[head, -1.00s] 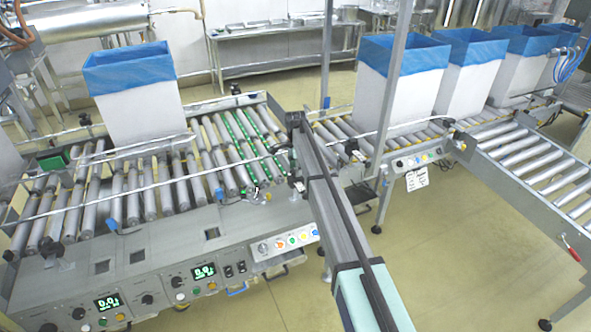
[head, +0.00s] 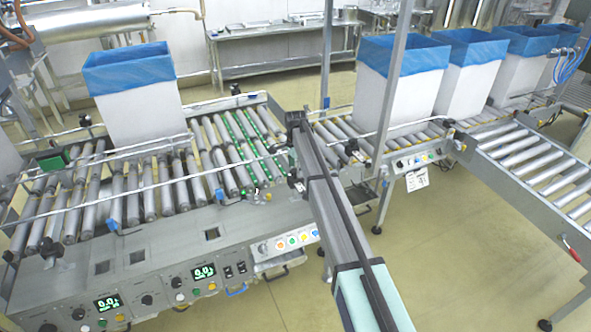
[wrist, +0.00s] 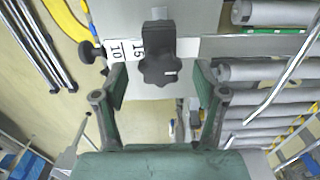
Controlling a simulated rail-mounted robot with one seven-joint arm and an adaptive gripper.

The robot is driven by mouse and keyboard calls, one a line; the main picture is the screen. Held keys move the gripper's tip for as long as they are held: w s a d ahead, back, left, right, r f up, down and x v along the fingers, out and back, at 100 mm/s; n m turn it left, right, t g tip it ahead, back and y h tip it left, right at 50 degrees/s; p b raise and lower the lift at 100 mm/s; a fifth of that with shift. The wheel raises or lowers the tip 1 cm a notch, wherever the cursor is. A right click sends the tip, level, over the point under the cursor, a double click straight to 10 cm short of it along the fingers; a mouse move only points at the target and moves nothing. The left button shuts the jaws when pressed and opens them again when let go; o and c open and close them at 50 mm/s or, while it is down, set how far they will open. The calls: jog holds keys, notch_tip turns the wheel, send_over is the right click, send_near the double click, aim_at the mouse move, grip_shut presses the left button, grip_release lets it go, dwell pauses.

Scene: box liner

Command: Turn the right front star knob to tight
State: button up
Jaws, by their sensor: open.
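In the wrist view a black lobed star knob (wrist: 160,68) with a small white mark on its face sits at the upper middle, on a grey metal part. My gripper (wrist: 160,88) is open, its two dark green fingers spread on the left and right below and beside the knob. No contact between fingers and knob shows. A white scale strip (wrist: 122,50) marked 10 and 15 runs behind the knob. In the head view I cannot clearly make out my gripper or this knob.
A second black knob (wrist: 89,52) stands left of the scale. Grey rollers (wrist: 265,72) and a bright rail lie to the right. In the head view a blue-lined white box (head: 140,98) stands on the roller conveyor, behind a control panel (head: 150,285). More lined boxes stand at the right.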

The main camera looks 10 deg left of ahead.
aim_at(295, 171)
notch_tip(295, 171, up, 12)
jog(key=shift+f, duration=0.15)
dwell(0.3)
